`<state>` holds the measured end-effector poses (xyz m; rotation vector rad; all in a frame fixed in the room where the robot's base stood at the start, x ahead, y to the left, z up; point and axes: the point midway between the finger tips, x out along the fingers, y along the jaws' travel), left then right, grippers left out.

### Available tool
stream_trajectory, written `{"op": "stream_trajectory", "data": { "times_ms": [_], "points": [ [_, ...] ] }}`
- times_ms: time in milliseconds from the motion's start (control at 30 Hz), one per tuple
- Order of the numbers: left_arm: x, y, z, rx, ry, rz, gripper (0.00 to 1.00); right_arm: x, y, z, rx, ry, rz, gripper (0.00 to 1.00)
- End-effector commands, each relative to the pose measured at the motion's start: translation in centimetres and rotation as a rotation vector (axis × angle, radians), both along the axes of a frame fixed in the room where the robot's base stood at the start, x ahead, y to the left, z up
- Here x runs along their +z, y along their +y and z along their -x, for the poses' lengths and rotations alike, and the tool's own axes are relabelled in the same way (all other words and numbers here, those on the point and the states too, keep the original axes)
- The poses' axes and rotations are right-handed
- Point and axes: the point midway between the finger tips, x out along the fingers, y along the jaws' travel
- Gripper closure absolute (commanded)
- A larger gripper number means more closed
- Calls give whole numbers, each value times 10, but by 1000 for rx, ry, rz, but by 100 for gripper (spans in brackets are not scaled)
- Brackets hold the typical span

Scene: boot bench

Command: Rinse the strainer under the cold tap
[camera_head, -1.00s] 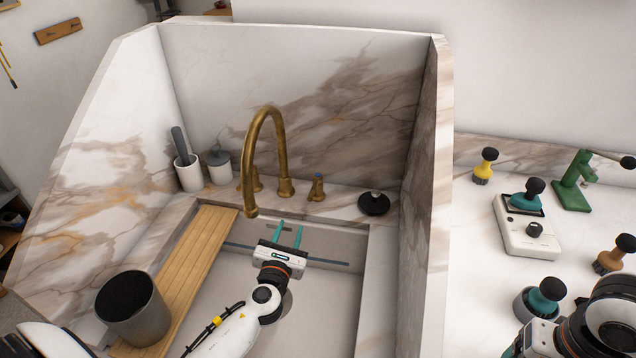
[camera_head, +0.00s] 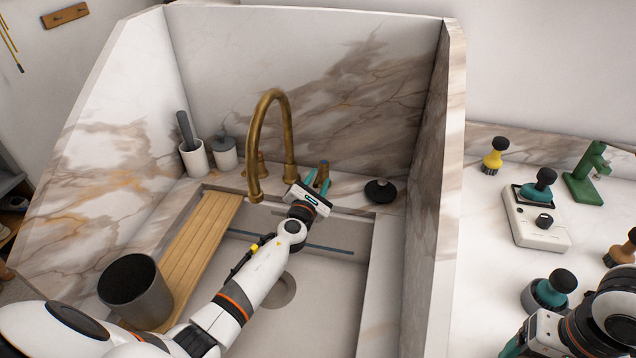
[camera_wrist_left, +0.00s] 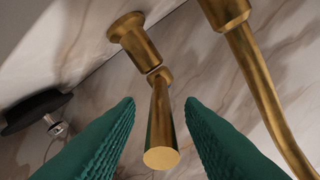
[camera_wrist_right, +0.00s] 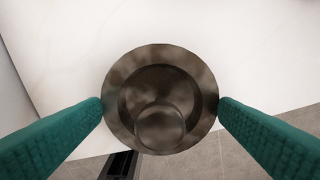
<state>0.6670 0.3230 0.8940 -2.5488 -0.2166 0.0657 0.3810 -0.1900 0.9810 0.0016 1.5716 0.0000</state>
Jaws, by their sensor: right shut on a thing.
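The brass cold tap handle (camera_head: 323,167) stands right of the curved brass spout (camera_head: 271,110) behind the sink. My left gripper (camera_head: 316,182) is at this handle with its teal fingers open. In the left wrist view the brass lever (camera_wrist_left: 161,130) lies between the fingers, with gaps on both sides. No water shows at the spout. In the right wrist view my right gripper (camera_wrist_right: 160,105) is shut on a round, dark metal cup, seemingly the strainer (camera_wrist_right: 118,78), gripped at its sides.
The sink basin (camera_head: 310,300) lies below my left arm, with a wooden slatted board (camera_head: 205,235) along its left side and a grey cup (camera_head: 135,290).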

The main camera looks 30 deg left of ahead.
Motion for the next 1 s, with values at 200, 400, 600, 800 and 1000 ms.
{"op": "stream_trajectory", "data": {
  "times_ms": [200, 400, 600, 800, 1000],
  "points": [
    [0, 1, -4, 0, 0, 1, 65, -1, 0, 0, 0, 0, 0, 39],
    [0, 1, -4, 0, 0, 1, 76, -1, 0, 0, 0, 0, 0, 39],
    [0, 1, -4, 0, 0, 1, 100, -1, 0, 0, 0, 0, 0, 39],
    [0, 0, -4, 5, 0, 2, 100, 0, 0, 0, 0, 0, 0, 39],
    [2, -10, -8, 119, -1, 6, 100, 8, 0, 0, 0, 0, 0, 39]
  ]
}}
